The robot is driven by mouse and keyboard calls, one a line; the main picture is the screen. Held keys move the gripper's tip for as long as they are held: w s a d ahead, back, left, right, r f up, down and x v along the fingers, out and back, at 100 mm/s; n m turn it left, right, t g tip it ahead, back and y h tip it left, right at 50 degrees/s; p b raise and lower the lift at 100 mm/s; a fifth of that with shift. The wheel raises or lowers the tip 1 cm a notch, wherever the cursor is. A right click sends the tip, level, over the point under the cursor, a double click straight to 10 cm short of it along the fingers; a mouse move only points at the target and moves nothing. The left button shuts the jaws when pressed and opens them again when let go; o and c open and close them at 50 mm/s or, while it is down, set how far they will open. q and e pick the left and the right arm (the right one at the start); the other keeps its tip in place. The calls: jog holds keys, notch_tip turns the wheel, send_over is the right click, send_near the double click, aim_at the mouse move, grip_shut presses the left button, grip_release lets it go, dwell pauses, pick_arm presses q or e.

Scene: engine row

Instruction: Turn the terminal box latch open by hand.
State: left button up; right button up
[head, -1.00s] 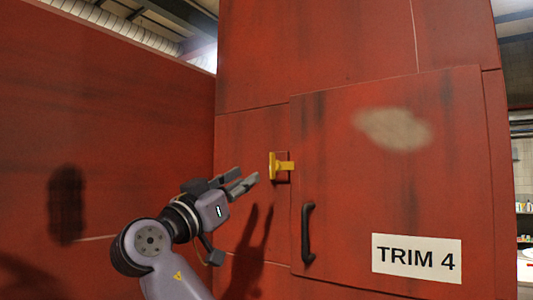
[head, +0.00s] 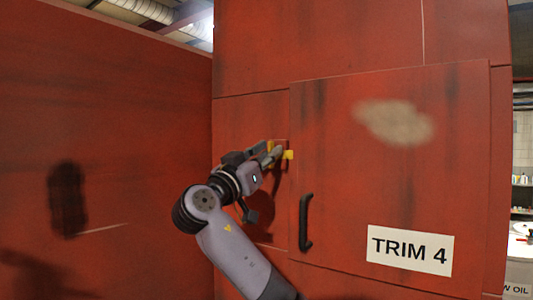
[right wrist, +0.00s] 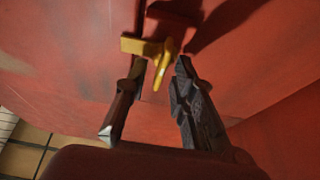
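The yellow latch (head: 289,155) sits at the left edge of the red terminal box door (head: 390,180), partly hidden behind my right gripper in the head view. My right gripper (head: 273,153) is at the latch. In the right wrist view, the yellow latch (right wrist: 145,47) has a bar across and a tab pointing down towards the gripper. My right gripper (right wrist: 160,66) is open there, its two dark fingers apart on either side of the tab. I cannot tell whether a finger touches it. My left gripper is not in view.
A black door handle (head: 306,222) is below the latch. A white label reading TRIM 4 (head: 410,250) is at the door's lower right. A red wall (head: 120,140) stands close on the left. Shelves with small items show at the far right.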

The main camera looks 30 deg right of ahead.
grip_shut()
jog(key=shift+s+a+r+n+t+y+b, duration=0.1)
jog(key=shift+n+t+y+b, duration=0.95)
jog(key=shift+n, duration=2.65)
jog(key=shift+w+a+r+n+t+y+b, duration=0.1)
jog(key=shift+n+t+y+b, duration=0.3)
jog(key=shift+n+y, duration=2.3)
jog(key=shift+s+a+r+n+t+y+b, duration=0.1)
jog(key=shift+n+t+y+b, duration=0.45)
jog(key=shift+n, duration=4.15)
jog(key=shift+f, duration=0.1)
jog(key=shift+d, duration=0.1)
